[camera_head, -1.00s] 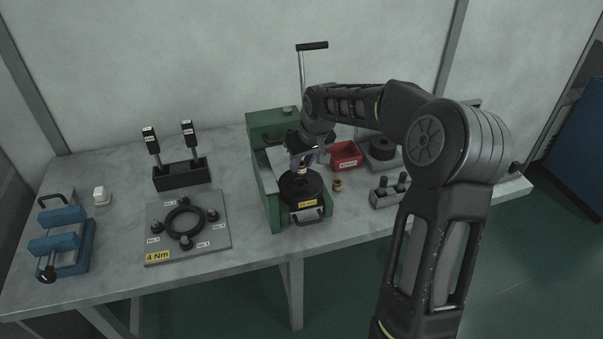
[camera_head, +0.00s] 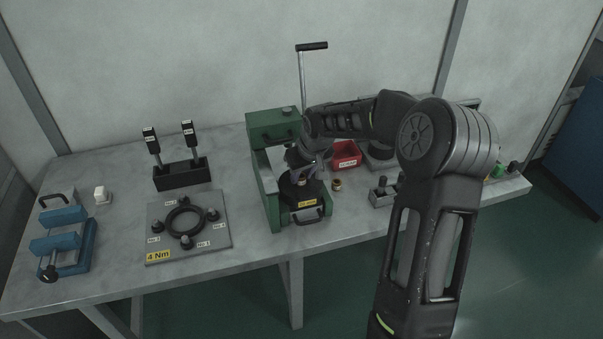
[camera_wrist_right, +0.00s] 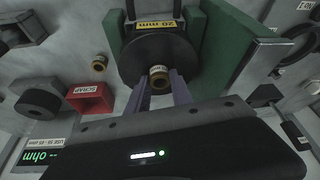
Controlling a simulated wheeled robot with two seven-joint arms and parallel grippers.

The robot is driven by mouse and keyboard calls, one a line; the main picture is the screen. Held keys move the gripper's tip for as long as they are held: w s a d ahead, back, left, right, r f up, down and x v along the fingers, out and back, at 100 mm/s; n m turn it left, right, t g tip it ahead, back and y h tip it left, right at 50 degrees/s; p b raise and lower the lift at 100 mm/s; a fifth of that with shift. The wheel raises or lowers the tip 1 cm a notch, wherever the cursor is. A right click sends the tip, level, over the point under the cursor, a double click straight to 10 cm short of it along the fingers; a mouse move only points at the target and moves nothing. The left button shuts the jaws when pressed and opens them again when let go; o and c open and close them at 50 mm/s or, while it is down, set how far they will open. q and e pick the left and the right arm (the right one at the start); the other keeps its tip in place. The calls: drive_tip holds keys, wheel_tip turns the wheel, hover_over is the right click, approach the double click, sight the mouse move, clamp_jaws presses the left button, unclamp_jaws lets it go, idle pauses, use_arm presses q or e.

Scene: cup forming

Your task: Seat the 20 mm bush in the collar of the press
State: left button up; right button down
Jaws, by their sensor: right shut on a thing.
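The green press (camera_head: 272,131) stands in the middle of the bench, with its black round collar (camera_head: 313,193) at the front bearing a yellow label that reads 20 mm in the wrist view (camera_wrist_right: 183,27). My right gripper (camera_head: 299,178) is low over the collar. In the right wrist view its two fingers are shut on a brass bush (camera_wrist_right: 158,75), which shows in front of the collar disc (camera_wrist_right: 135,60). The bush's lower end is hidden, so I cannot tell whether it has entered the bore. My left gripper is not in view.
A second brass bush (camera_head: 337,184) stands on the bench right of the press. A red scrap bin (camera_head: 346,154) is behind it, and a dark block with pegs (camera_head: 381,196) is further right. A 4 Nm plate (camera_head: 157,224) lies left, with free bench between.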

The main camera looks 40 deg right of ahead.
drive_tip(key=c, duration=1.1)
unclamp_jaws()
drive_tip(key=shift+f, duration=0.15)
drive_tip(key=shift+r, duration=0.2)
drive_tip(key=b+v, duration=0.1)
drive_tip(key=v, duration=1.1)
